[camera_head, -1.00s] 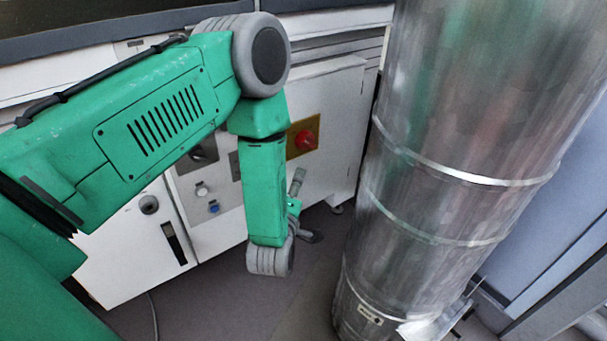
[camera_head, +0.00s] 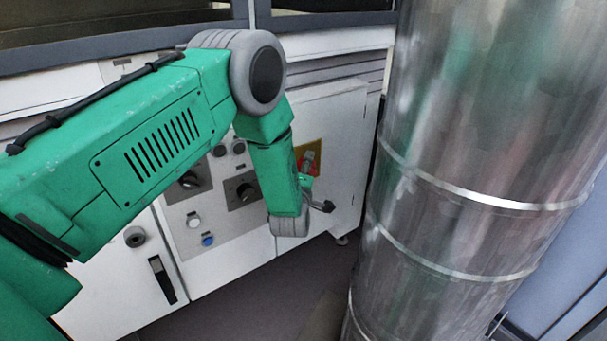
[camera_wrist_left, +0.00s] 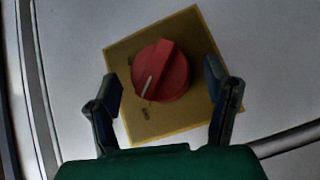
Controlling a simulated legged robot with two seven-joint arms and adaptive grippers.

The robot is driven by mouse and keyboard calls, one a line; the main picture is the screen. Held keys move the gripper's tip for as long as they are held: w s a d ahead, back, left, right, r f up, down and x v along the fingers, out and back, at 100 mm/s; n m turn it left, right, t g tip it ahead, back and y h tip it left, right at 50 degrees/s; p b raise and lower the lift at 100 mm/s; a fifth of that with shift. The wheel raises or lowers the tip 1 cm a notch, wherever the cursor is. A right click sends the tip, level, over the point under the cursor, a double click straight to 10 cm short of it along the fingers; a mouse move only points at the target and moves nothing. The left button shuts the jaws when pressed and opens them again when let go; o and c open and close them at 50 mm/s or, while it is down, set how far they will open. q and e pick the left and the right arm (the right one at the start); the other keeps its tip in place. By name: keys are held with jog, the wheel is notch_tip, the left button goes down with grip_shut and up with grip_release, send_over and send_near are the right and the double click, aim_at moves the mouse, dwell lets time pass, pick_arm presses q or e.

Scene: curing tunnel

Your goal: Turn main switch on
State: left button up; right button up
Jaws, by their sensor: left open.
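The main switch is a red rotary knob (camera_wrist_left: 160,72) on a square yellow plate (camera_wrist_left: 188,38) on the white cabinet front. In the left wrist view its white pointer line slants to the lower left. My left gripper (camera_wrist_left: 165,88) is open, with one finger on each side of the knob; whether the fingers reach it in depth I cannot tell. In the head view my left gripper (camera_head: 318,182) is small in front of the yellow plate (camera_head: 313,150), and my forearm and the gripper hide much of the knob. My right gripper is in no view.
The white cabinet (camera_head: 340,115) also carries black rotary knobs, a white button (camera_head: 194,221) and a blue button (camera_head: 207,240). A large shiny metal duct (camera_head: 470,170) stands close on the right of my left arm. Dark floor lies below.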

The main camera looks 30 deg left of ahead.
pick_arm(q)
jog(key=shift+d+r, duration=0.25)
jog(key=shift+d, duration=0.35)
jog(key=shift+a+f, duration=0.2)
jog(key=shift+a, duration=0.3)
jog(key=c, duration=1.2)
jog(key=shift+o, duration=0.2)
jog(key=shift+a, duration=0.25)
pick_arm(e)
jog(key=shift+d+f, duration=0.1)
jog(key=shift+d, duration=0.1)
pick_arm(q)
jog(key=shift+w+d+r, duration=0.1)
jog(key=shift+d+r, duration=0.05)
jog(key=shift+d, duration=0.1)
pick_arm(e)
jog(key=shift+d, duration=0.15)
